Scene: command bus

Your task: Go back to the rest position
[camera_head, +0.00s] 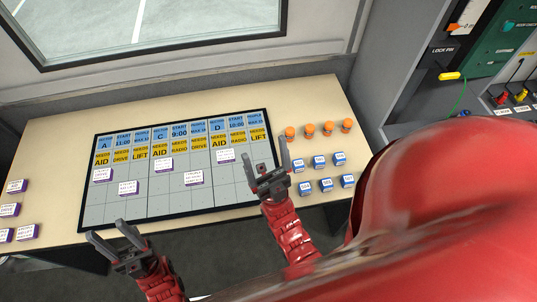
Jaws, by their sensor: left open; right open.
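My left gripper (108,240) is open and empty, over the table's front edge below the board's left part. My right gripper (264,158) is open, with its fingers pointing up over the board's right edge; nothing shows between them. The board (200,208) is a dark-framed grid with blue and yellow header cells. Several white-and-purple cards lie on its grey cells, such as one (128,187) at left and one (225,156) at right. My red arm covers the lower right of the view.
The beige table (60,160) holds purple-edged blocks (17,186) at left, and orange pegs (308,130) and blue-and-white blocks (319,162) at right. A window (140,25) is behind. A panel with cables and a yellow lock pin (450,76) stands at upper right.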

